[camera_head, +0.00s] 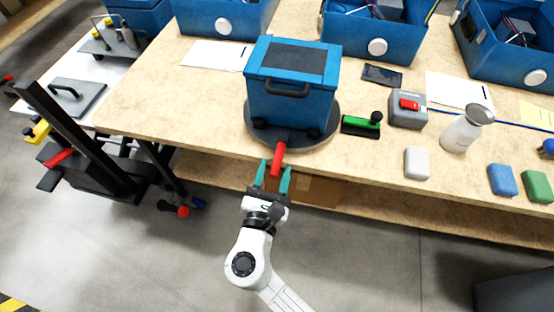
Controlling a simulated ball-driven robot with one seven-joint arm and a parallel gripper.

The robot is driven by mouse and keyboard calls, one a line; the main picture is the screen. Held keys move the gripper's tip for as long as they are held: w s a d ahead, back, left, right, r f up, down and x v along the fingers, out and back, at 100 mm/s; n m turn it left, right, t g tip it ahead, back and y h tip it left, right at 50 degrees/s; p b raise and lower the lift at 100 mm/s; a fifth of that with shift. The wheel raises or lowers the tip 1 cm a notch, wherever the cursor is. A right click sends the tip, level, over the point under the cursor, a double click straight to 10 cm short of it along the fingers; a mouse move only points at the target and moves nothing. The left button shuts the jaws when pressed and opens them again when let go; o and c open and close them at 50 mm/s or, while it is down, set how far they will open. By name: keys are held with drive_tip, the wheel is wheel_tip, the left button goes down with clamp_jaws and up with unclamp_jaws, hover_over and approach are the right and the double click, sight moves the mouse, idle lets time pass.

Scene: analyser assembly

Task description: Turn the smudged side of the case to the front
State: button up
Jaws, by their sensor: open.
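The blue case (290,104) stands upright on a dark round turntable (326,137) near the table's front edge. Its top has a dark panel, and a dark handle is on the side facing me. I see no clear smudge on the sides in view. A red-handled lever (278,158) sticks out from the turntable's front over the table edge. My gripper (274,166) is open, its two green fingers on either side of the red handle. I cannot tell whether they touch it.
A green-handled tool (361,124) and a grey box with a red switch (407,108) lie right of the turntable. A white bottle (461,132) and several blocks stand farther right. Open blue cases line the back. The table's left front is clear.

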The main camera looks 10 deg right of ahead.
sight(277, 160)
drive_tip(key=shift+x, duration=1.65)
clamp_jaws()
